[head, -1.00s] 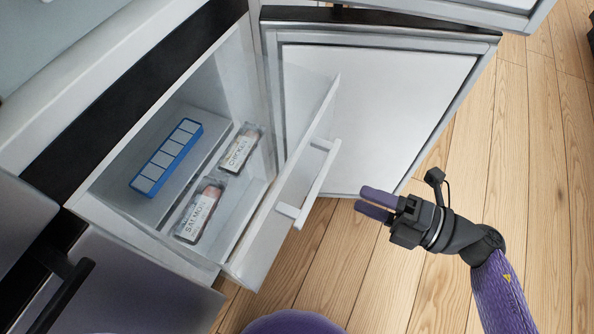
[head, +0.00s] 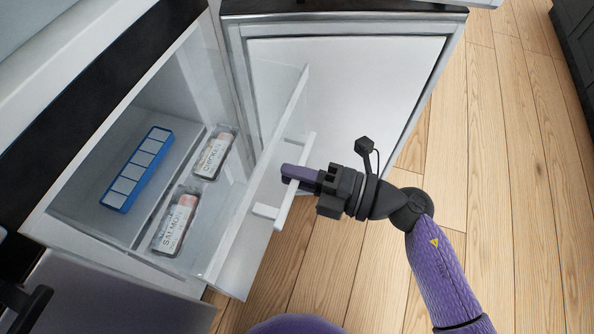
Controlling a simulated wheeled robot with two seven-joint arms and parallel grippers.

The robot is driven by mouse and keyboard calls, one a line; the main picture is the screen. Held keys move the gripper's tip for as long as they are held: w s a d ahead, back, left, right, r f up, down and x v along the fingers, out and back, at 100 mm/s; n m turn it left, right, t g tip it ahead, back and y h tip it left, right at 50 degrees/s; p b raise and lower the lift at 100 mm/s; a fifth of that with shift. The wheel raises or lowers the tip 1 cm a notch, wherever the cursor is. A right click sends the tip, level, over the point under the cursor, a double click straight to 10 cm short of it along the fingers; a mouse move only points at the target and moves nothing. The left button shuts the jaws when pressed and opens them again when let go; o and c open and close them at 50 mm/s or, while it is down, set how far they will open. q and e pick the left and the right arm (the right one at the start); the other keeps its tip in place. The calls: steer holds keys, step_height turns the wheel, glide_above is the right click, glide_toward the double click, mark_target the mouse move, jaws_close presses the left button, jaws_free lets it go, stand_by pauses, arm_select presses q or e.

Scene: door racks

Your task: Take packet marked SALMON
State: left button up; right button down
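The packet marked SALMON (head: 175,225) lies in the front part of the open freezer drawer (head: 222,262), toward the near end. A packet marked CHICKEN (head: 215,155) lies farther back in the same front part. My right gripper (head: 286,176) is at the drawer's white handle (head: 284,190), outside the drawer front, to the right of both packets. Its purple fingers overlap the handle in the picture; I cannot tell whether they grip it or how far apart they are. My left gripper is not in view.
A blue tray with white squares (head: 137,170) lies in the rear part of the drawer. The open white door (head: 345,95) stands behind and right of the drawer. Wooden floor (head: 500,200) is clear at right.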

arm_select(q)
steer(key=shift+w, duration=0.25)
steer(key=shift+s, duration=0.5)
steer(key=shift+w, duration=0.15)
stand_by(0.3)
arm_select(e)
steer(key=shift+s+d, duration=0.1)
steer(key=shift+d, duration=0.1)
arm_select(q)
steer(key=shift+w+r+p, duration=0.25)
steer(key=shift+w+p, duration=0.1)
steer(key=shift+p, duration=0.05)
arm_select(e)
steer(key=v, duration=0.2)
steer(key=shift+s+d+f, duration=0.1)
steer(key=shift+d, duration=0.25)
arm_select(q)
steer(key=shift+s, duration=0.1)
